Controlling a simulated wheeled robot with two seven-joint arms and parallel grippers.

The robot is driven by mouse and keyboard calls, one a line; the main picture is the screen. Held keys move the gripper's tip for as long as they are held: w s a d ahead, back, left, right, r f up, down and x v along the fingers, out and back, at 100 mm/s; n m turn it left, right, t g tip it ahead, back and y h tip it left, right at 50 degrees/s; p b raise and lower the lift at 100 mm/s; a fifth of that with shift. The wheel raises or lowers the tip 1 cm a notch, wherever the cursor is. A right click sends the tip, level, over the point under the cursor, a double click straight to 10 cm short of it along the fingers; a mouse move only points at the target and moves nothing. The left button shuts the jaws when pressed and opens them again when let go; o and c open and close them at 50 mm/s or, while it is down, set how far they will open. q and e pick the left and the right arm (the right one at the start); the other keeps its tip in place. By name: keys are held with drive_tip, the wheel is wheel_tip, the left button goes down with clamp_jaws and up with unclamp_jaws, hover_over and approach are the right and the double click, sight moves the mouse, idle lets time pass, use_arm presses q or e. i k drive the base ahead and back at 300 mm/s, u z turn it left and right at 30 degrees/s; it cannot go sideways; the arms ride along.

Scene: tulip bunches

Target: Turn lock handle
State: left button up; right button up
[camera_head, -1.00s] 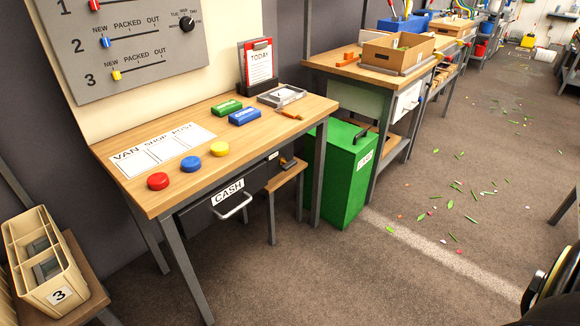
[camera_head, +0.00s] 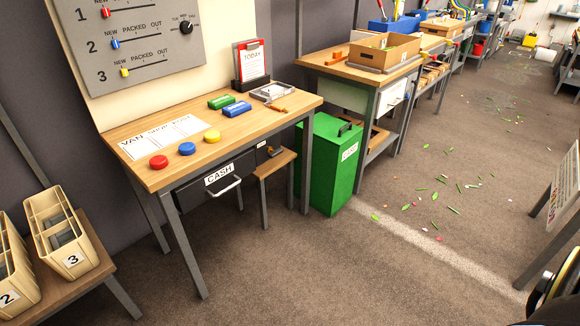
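No part clearly marked as a lock handle shows. A dark drawer labelled CASH (camera_head: 219,174) hangs under the wooden desk and looks shut, with a pale bar handle (camera_head: 228,191) on its front. A small dark piece with a wooden-coloured part (camera_head: 275,151) sits right of the drawer, under the desk top; it is too small to tell what it is. Neither of my grippers is in view.
The desk (camera_head: 240,130) carries red, blue and yellow buttons. A green bin (camera_head: 320,175) stands at its right. Crates marked 2 (camera_head: 15,285) and 3 (camera_head: 75,255) sit lower left. A board (camera_head: 563,185) stands at the right edge. The middle floor is clear, with scattered leaves farther back.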

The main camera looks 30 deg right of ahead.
sight(273, 153)
drive_tip(key=z, duration=0.85)
drive_tip(key=i, duration=0.35)
drive_tip(key=z, duration=0.7)
drive_tip(key=i, duration=0.85)
drive_tip(key=u, duration=0.6)
drive_tip(key=i, duration=0.7)
drive_tip(key=u, duration=0.8)
